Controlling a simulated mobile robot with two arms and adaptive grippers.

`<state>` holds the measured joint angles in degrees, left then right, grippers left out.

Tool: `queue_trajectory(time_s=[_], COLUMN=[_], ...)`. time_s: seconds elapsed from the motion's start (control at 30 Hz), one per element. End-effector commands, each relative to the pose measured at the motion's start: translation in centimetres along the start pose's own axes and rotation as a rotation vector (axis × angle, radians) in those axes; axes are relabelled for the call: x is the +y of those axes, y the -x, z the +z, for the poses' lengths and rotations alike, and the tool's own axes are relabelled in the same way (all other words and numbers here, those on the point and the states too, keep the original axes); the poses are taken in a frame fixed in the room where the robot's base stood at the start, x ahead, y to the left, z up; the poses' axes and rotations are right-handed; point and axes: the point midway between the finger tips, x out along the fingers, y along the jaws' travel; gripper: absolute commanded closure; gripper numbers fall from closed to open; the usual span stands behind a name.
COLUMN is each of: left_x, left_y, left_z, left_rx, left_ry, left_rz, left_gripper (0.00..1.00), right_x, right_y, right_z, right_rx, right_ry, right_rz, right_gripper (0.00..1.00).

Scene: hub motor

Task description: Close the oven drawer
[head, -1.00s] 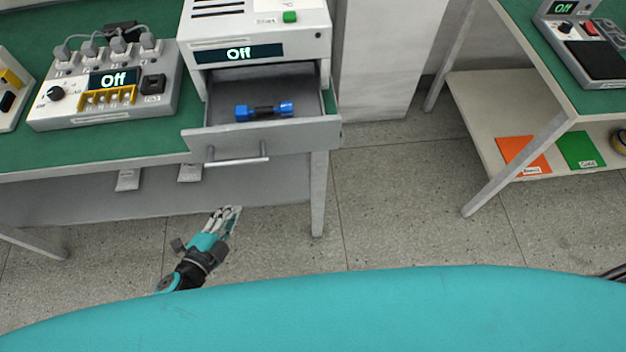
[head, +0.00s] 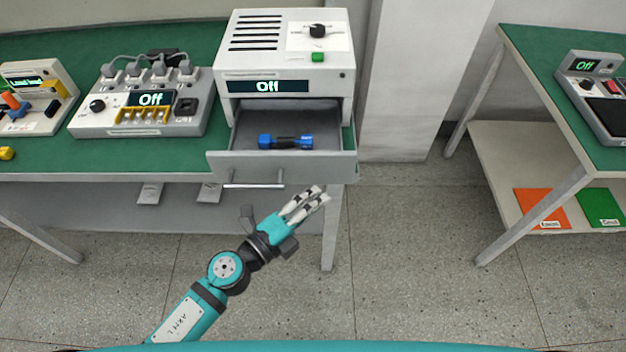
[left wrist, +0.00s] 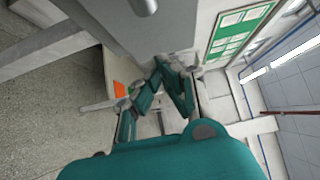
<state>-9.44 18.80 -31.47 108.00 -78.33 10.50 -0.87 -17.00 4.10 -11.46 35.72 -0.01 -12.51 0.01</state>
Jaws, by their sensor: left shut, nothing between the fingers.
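The oven (head: 288,55) is a light grey box on the green bench, with a display reading "Off". Its drawer (head: 330,166) is pulled out towards me, and a blue and black part (head: 286,142) lies inside. The drawer's bar handle (head: 253,184) is on its front. My left gripper (head: 318,194) is shut and empty, in front of and below the drawer's right part, to the right of the handle. In the left wrist view the fingers (left wrist: 170,85) show close to a grey panel at the top. My right gripper is in neither current view.
A power unit (head: 140,105) with plugs and an "Off" display stands left of the oven. A bench leg (head: 329,230) is just below my left gripper in the picture. A second table (head: 545,90) stands at the right. The floor between is clear.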

Motion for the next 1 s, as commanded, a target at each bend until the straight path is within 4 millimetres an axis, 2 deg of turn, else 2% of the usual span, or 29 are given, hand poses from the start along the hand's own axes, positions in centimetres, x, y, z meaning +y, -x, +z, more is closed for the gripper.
queue_trajectory(time_s=[0.03,0.2,0.77,1.0], left_x=[-0.1,0.1,0.1,0.0], left_y=[-0.6,-1.9,-2.4,-4.4], left_z=[1.0,2.3,3.0,5.0], left_rx=[-0.006,-0.004,-0.004,-0.005], left_ry=[-0.006,-0.004,-0.003,-0.006], left_rz=[-0.001,0.001,0.002,0.000], left_gripper=[1.00,1.00,1.00,1.00], right_x=[0.0,0.2,0.8,0.8], right_y=[0.1,0.1,0.1,0.2], right_z=[0.2,0.6,0.8,0.7], right_rx=[-0.003,-0.011,-0.013,-0.012], right_ry=[0.000,0.002,0.005,0.004], right_rz=[0.000,0.002,0.009,0.009], right_gripper=[0.60,0.60,0.60,0.60])
